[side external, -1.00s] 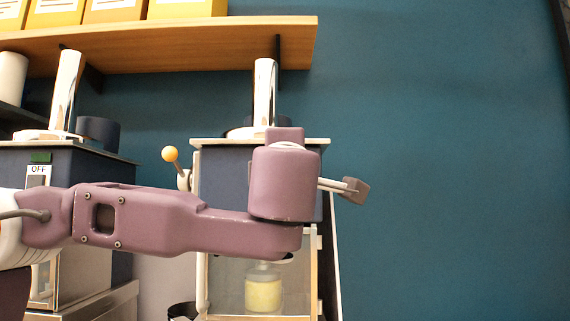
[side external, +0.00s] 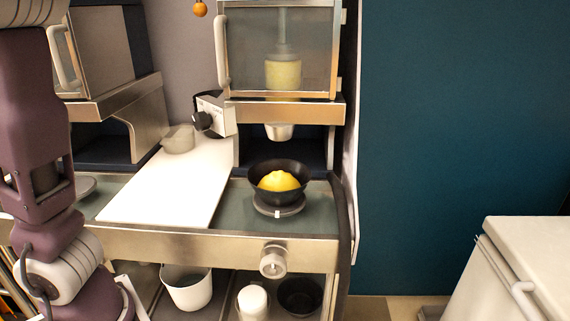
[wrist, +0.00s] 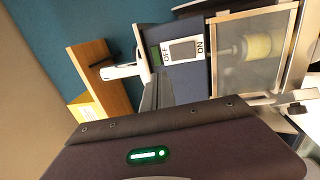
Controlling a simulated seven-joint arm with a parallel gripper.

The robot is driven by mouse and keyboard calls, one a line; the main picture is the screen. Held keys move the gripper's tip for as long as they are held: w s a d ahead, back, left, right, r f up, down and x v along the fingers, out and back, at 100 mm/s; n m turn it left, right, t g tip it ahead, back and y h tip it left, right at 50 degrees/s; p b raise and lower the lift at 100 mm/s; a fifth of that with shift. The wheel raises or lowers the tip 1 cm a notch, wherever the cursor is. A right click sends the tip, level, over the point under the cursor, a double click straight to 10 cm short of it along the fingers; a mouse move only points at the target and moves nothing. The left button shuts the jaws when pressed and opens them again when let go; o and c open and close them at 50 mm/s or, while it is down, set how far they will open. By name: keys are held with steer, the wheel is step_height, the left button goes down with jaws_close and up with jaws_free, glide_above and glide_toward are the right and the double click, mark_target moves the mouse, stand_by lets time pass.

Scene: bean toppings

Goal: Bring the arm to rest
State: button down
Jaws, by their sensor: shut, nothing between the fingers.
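My arm's purple and white links show upright along the left edge of the side external view. The purple body with a lit green indicator fills the lower part of the wrist view. My gripper's fingertips are not clearly seen in either view. A black bowl (side external: 264,190) with a yellow mound (side external: 278,181) in it stands upright on a round grey pad (side external: 280,211), under the metal outlet (side external: 279,131) of a dispenser. My arm is well to the left of the bowl and apart from it.
A white board (side external: 165,190) lies left of the bowl. A dispenser window (side external: 245,45) is above, also seen in the wrist view (wrist: 240,50). A white pot (side external: 188,290) and a dark bowl (side external: 301,297) sit on the lower shelf. A white chest (side external: 540,260) stands at the right.

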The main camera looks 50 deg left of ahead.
step_height(320, 180, up, 6)
steer(key=w+d+m+t+h, duration=0.2)
steer(key=m+t+h, duration=0.6)
steer(key=m, duration=0.2)
steer(key=s+d+f+m+g+h, duration=0.25)
steer(key=f+m+h, duration=0.25)
steer(key=f+m, duration=0.35)
steer(key=s+d+f+m+g+h, duration=0.1)
steer(key=s+f+m+g+h, duration=0.15)
steer(key=f+m+h, duration=0.55)
steer(key=s+a+f+g+y, duration=0.2)
steer(key=s+f, duration=0.4)
steer(key=f, duration=0.3)
steer(key=s+a+f+g+y, duration=0.2)
steer(key=s+a+f+g, duration=0.3)
steer(key=f, duration=0.4)
steer(key=s+a+f+g+y, duration=0.3)
steer(key=s+f, duration=0.3)
steer(key=f, duration=0.3)
steer(key=shift+s+a+f+g, duration=0.25)
steer(key=shift+s+a+g, duration=0.1)
steer(key=shift+a+g, duration=0.35)
steer(key=shift+a+m, duration=0.1)
steer(key=shift+m, duration=0.15)
